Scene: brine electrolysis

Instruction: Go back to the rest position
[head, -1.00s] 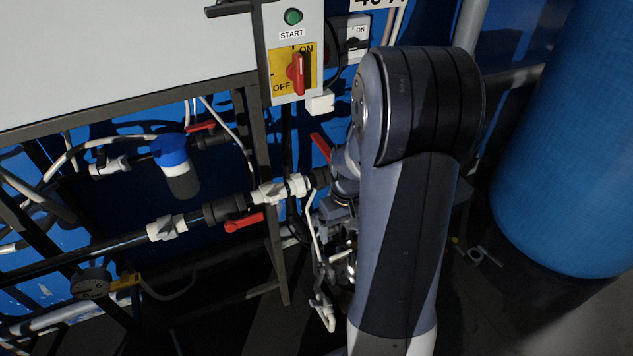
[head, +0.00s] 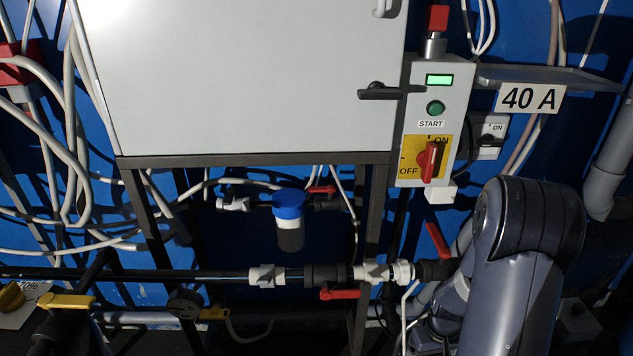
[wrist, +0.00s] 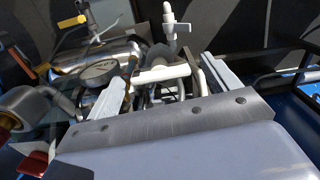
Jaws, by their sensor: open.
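My arm reaches in from the lower right of the head view, in front of the pipework. My gripper is hidden there. In the wrist view my gripper (wrist: 165,80) is open, with its two pale fingers apart. Nothing is clearly held between them; white pipe fittings (wrist: 170,32) and a white bar show between and beyond the fingers, and I cannot tell how far off they are.
The control box with its red rotary switch (head: 428,160) and green start button (head: 436,107) is left of and above my arm. A red valve handle (head: 437,241) is close to my arm's left side. A grey cabinet (head: 245,75) hangs above black pipes. A gauge (wrist: 98,72) shows in the wrist view.

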